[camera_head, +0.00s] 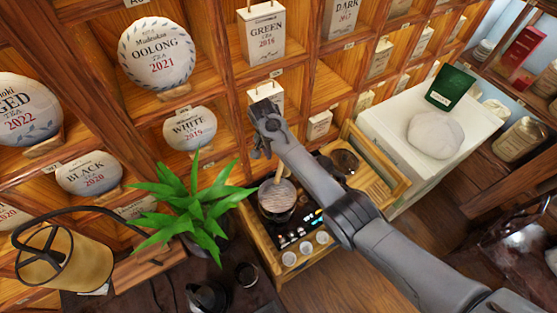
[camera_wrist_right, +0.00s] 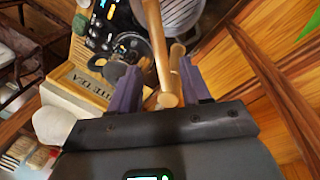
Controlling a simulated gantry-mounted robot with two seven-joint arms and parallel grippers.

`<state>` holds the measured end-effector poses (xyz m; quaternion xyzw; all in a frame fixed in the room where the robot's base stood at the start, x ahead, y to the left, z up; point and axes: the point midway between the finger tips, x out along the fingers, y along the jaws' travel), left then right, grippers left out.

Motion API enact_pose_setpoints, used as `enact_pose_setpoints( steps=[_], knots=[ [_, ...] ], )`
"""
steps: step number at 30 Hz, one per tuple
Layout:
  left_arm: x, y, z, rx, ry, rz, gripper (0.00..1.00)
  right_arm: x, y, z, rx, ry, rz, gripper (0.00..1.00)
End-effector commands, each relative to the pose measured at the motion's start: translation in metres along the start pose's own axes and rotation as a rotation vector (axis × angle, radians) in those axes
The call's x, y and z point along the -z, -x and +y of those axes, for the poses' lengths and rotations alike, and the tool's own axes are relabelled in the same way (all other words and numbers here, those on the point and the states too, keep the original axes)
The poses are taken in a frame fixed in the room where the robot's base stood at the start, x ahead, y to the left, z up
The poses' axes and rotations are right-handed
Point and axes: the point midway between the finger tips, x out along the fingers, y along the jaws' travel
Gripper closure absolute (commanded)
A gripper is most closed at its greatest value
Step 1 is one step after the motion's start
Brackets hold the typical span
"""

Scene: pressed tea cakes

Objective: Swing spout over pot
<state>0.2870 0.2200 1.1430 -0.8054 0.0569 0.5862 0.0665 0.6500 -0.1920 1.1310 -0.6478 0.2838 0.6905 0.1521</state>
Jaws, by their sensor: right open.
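The dark round pot (camera_head: 277,213) stands on a tray-like station below the shelves, with a pale ribbed top; its ribbed top also shows in the right wrist view (camera_wrist_right: 183,10). A slim wooden spout-like rod (camera_head: 279,172) rises above it. In the right wrist view the wooden rod (camera_wrist_right: 155,45) runs down towards my right gripper (camera_wrist_right: 158,88), its lower end between the two purple fingers. The fingers are open; I cannot tell whether either touches the rod. In the head view my right gripper (camera_head: 262,135) is above the pot, in front of the shelves. My left gripper is out of view.
Wooden shelves hold labelled tea cakes such as the white tea (camera_head: 190,128) and boxes such as the green tea (camera_head: 261,36). A green plant (camera_head: 195,208) stands left of the pot. Small white cups (camera_head: 305,248) line the station's front. A white counter (camera_head: 390,125) is right.

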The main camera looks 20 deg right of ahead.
Motion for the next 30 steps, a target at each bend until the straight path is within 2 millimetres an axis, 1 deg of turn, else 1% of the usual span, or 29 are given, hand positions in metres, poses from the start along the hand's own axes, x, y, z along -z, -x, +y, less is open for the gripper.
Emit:
enact_pose_setpoints(
  steps=[3, 6, 9, 12, 26, 30],
  knots=[
    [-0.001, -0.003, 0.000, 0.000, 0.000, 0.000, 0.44, 0.001, 0.019, 0.000, 0.002, -0.001, 0.003, 0.53],
    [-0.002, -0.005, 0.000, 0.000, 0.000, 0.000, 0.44, 0.001, 0.032, -0.001, 0.002, -0.001, 0.002, 0.53],
    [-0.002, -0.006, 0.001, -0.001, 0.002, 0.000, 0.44, 0.001, 0.042, 0.000, 0.001, 0.000, 0.002, 0.53],
    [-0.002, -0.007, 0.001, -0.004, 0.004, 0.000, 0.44, 0.000, 0.047, 0.000, 0.000, 0.000, 0.000, 0.53],
    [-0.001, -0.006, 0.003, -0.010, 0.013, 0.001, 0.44, 0.000, 0.049, 0.000, 0.000, 0.000, 0.000, 0.53],
    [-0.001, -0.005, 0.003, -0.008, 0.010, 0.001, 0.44, -0.003, 0.044, 0.001, 0.005, 0.011, 0.000, 0.53]
  ],
)
